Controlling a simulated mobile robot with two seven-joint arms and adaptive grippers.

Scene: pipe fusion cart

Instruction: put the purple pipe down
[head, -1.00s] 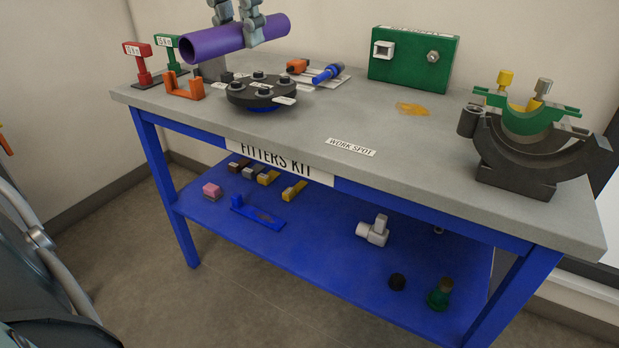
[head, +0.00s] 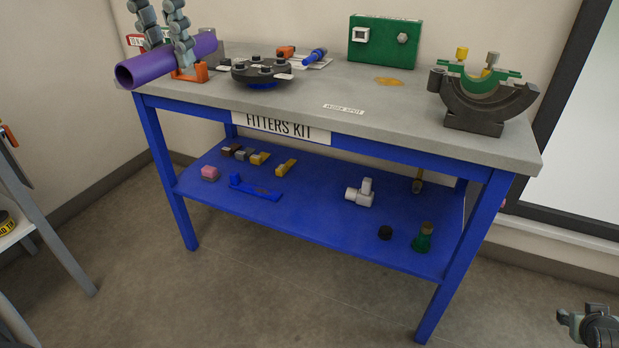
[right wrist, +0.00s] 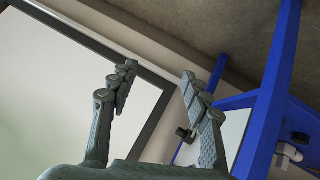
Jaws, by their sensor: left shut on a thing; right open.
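The purple pipe (head: 150,68) is at the upper left in the head view, level with the left end of the grey bench top (head: 300,97). My left gripper (head: 170,62) comes down from the top edge and is shut on the pipe. The pipe's open end points to the lower left, past the bench's left edge. My right gripper shows at the lower right corner of the head view (head: 592,325). In the right wrist view it is open and empty (right wrist: 160,85).
A black round fixture (head: 262,72), a blue-and-orange tool pair (head: 314,56), a green box (head: 385,42) and a dark clamp with a green top (head: 484,98) stand on the bench. The bench middle near the "WORK SPOT" label (head: 343,109) is clear. The blue shelf (head: 320,215) holds small parts.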

